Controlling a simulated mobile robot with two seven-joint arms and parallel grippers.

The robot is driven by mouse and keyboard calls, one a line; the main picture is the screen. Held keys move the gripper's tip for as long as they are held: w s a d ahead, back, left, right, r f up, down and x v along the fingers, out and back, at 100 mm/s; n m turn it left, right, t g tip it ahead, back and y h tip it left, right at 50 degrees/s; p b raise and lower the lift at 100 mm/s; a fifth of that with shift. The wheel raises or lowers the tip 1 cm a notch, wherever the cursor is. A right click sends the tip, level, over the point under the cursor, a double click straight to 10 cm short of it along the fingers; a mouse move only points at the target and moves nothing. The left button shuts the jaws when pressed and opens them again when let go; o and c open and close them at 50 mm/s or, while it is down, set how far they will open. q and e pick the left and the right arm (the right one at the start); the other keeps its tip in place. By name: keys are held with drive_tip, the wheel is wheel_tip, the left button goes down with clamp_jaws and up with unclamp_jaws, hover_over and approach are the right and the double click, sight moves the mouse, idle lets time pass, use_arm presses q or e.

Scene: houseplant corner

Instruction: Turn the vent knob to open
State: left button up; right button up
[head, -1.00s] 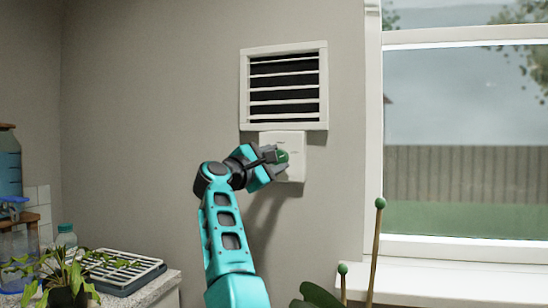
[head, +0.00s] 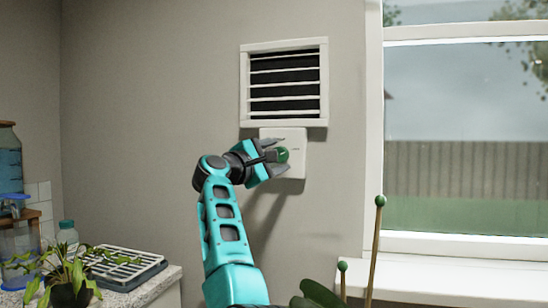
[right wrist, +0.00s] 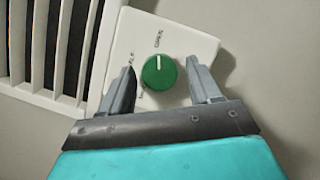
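The green round vent knob (head: 282,155) sits on a white plate (head: 296,168) on the wall below the vent. In the right wrist view the knob (right wrist: 159,73) has a white pointer line aimed at the small print near the plate's top edge. More small print lies left of the knob, too blurred to read. My right gripper (head: 276,156) is at the plate. In the right wrist view its two fingers (right wrist: 160,68) stand open on either side of the knob, with a visible gap on both sides. My left gripper is not in view.
The white-framed vent (head: 284,85) is just above the plate, with dark gaps between its slats. A window (head: 460,150) is at the right. A potted plant (head: 62,285) and a rack (head: 122,268) stand on the counter at lower left. The wall around the plate is clear.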

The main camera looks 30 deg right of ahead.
drive_tip(key=shift+o, duration=0.3)
drive_tip(key=v, duration=1.3)
drive_tip(key=shift+w, duration=0.1)
